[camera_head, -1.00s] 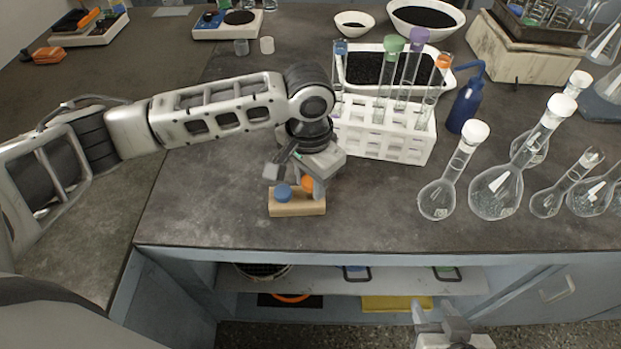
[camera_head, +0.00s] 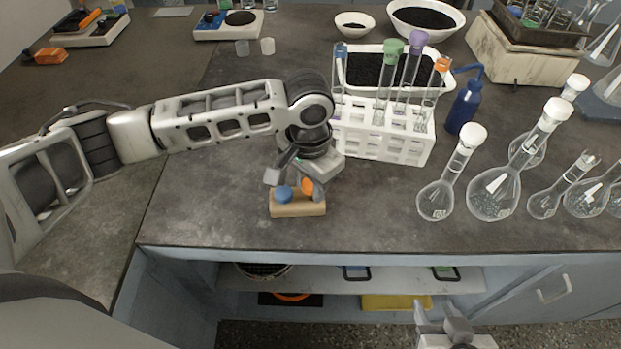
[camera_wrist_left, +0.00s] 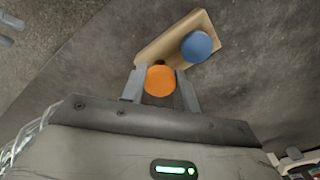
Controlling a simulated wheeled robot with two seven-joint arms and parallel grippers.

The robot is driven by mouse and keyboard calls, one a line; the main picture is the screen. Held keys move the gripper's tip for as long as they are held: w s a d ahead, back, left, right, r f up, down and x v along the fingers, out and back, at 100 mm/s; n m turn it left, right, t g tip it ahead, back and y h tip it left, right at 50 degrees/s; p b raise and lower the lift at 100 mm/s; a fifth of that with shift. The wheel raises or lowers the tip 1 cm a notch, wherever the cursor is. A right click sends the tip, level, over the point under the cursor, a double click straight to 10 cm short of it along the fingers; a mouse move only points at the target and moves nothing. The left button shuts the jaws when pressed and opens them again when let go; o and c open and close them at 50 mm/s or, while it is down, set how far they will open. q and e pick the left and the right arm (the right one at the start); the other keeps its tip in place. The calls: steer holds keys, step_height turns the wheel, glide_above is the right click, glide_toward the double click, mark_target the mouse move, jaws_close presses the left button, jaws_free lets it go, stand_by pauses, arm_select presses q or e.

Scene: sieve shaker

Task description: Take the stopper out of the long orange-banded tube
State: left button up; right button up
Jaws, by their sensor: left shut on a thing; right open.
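My left gripper (camera_head: 297,190) points down at a small wooden block (camera_head: 297,208) near the bench front. In the left wrist view its fingers are shut on an orange round stopper (camera_wrist_left: 160,80) at one end of the block (camera_wrist_left: 205,22). The stopper's lower part is hidden, so I cannot tell if it still sits in the block. A blue stopper (camera_wrist_left: 197,46) is beside it in the block, outside the fingers. The long tube with an orange band at its top (camera_head: 441,66) stands in the white rack (camera_head: 380,148). My right gripper (camera_head: 450,325) is open and empty, low at the bottom edge.
Tubes with green (camera_head: 392,47) and purple (camera_head: 417,38) tops share the rack. A blue wash bottle (camera_head: 464,105) stands right of it. Several white-stoppered flasks (camera_head: 436,200) fill the right side. The bench left of the block is clear.

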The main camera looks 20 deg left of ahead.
stand_by(0.3)
arm_select(q)
steer(key=shift+f+p, duration=0.2)
steer(key=shift+p, duration=0.35)
steer(key=shift+f, duration=0.2)
steer(key=shift+f, duration=0.35)
steer(key=shift+s+f, duration=0.15)
steer(key=shift+f, duration=0.05)
